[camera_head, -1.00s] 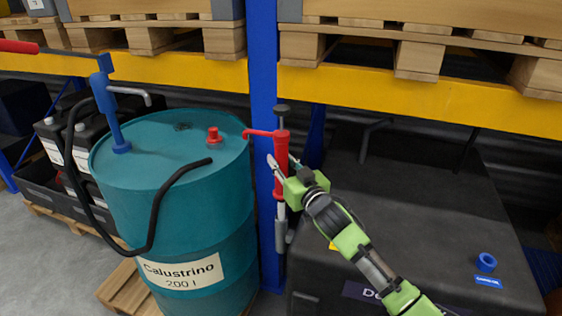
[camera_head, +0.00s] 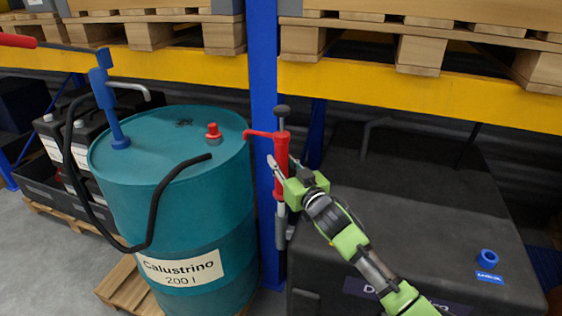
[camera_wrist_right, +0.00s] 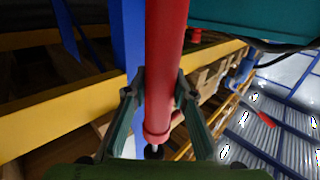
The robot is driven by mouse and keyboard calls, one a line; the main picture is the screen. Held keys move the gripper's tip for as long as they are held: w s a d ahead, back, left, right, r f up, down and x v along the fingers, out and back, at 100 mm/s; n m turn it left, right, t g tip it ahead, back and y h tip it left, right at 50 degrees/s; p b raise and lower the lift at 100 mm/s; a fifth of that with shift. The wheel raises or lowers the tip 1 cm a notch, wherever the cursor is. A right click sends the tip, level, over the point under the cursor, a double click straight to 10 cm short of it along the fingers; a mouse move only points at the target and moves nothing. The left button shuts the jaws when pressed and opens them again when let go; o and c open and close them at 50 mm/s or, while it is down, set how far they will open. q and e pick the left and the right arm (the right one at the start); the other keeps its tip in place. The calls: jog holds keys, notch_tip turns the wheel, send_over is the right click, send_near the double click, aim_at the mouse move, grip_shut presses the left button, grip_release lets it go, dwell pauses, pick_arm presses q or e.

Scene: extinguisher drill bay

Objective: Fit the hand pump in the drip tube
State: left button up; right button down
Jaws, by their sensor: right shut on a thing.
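The red hand pump (camera_head: 281,153) stands roughly upright in front of the blue rack post, its dark handle on top and its red spout pointing left. My right gripper (camera_head: 278,172) is shut on its red body from the right. In the right wrist view the pump body (camera_wrist_right: 165,65) runs between the two fingers (camera_wrist_right: 158,88). A grey tube, apparently the drip tube (camera_head: 281,233), is at the post below the pump. The pump's pale lower pipe lines up with it; I cannot tell whether its end is inside. My left gripper is out of view.
A teal drum (camera_head: 170,205) with a blue pump (camera_head: 112,110), black hose and red cap (camera_head: 213,131) stands left of the post (camera_head: 264,100). A black box (camera_head: 420,210) with a blue ring (camera_head: 487,258) is on the right. Yellow beams (camera_head: 420,90) cross above.

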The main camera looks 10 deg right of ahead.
jog(key=shift+f+b, duration=2.55)
jog(key=shift+f, duration=1.5)
dwell(3.3)
jog(key=c, duration=1.6)
grip_release()
jog(key=shift+f, duration=0.1)
jog(key=shift+s, duration=0.15)
